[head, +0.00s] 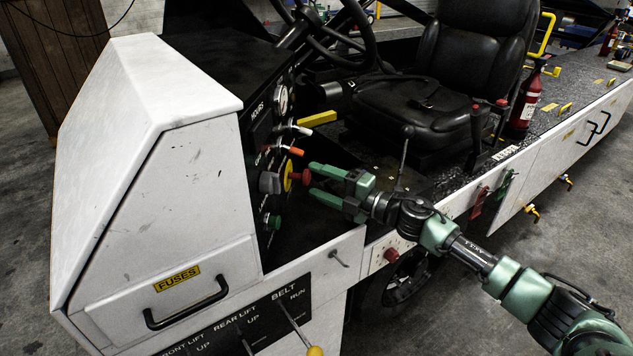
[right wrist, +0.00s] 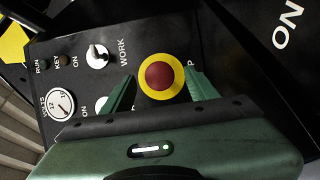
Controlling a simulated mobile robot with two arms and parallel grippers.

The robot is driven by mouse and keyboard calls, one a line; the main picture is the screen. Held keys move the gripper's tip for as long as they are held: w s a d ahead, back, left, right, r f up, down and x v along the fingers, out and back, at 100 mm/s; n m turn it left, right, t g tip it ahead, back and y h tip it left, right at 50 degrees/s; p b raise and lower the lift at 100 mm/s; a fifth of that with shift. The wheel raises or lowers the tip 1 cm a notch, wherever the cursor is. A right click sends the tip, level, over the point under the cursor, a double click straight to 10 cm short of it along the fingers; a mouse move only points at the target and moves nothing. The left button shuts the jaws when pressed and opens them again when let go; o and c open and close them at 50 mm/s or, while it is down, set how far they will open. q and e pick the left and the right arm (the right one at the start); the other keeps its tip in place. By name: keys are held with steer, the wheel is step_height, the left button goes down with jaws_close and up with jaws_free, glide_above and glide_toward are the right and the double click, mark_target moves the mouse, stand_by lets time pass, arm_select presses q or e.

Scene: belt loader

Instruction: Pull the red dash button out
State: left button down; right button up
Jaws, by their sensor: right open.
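The red dash button (head: 304,177) sits on a yellow round base on the black dash panel of the loader. In the right wrist view the red button (right wrist: 159,76) shows face-on inside its yellow ring. My right gripper (head: 312,182) is open in front of the panel. Its two green fingers point at the button, and the button lies between the fingertips in the right wrist view (right wrist: 163,88). Whether a finger touches the button cannot be told. My left gripper is not in view.
A grey knob (head: 269,182) stands left of the button, and a green button (head: 272,221) is below it. Orange and white toggles (head: 292,150) are above.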

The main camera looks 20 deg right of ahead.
steer(key=b+v, duration=0.1)
steer(key=v, duration=0.5)
steer(key=shift+f, duration=0.15)
steer(key=shift+s+d, duration=0.25)
steer(key=shift+s, duration=0.1)
steer(key=shift+d, duration=0.1)
